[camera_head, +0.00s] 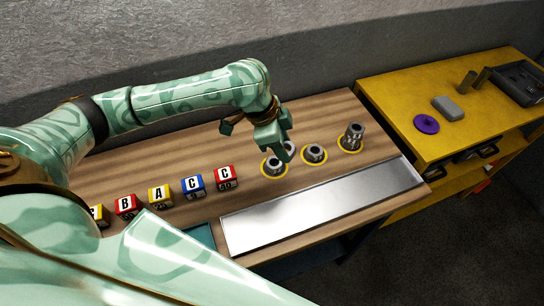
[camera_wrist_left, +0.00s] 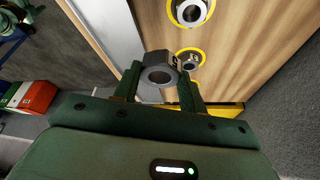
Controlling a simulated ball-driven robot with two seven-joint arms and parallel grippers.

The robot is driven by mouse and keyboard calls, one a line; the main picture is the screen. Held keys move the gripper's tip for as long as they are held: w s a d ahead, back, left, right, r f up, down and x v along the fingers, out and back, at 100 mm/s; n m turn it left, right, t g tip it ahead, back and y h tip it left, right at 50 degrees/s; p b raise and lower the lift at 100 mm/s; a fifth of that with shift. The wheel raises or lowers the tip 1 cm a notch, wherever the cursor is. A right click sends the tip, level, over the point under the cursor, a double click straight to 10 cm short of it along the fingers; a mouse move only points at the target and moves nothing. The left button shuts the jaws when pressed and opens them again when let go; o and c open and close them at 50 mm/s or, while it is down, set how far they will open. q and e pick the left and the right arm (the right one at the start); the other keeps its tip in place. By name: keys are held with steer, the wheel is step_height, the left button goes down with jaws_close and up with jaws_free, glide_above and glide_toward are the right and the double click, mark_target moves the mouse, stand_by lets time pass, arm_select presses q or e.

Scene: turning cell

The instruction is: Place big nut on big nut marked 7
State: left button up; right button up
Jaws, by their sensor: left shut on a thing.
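My left gripper (camera_head: 283,151) is over the left part of the ringed nut row in the head view. In the head view, a nut (camera_head: 314,152) sits in the middle ring and a taller marked stack (camera_head: 354,134) in the right ring. No 7 is legible. My right gripper is out of view.
Lettered blocks, including a red C block (camera_head: 226,178), line the wooden table to the left. A shiny metal tray (camera_head: 320,208) lies along the front edge. A yellow bench (camera_head: 400,95) on the right bears a purple ring (camera_head: 426,124) and a grey block (camera_head: 448,107).

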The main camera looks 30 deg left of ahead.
arm_select(q)
steer(key=b, duration=0.1)
glide_above(277, 162)
steer(key=s, duration=0.1)
step_height(277, 162, down, 4)
steer(key=shift+s+f, duration=0.1)
steer(key=shift+f, duration=0.1)
steer(key=shift+a+f+b, duration=0.35)
steer(key=shift+a+f, duration=0.05)
steer(key=f, duration=0.1)
steer(key=f+b, duration=0.1)
steer(key=f, duration=0.1)
steer(key=shift+w+a+f, duration=0.2)
steer(key=shift+w+f, duration=0.05)
steer(key=shift+f, duration=0.05)
steer(key=shift+r, duration=0.1)
steer(key=o, duration=1.1)
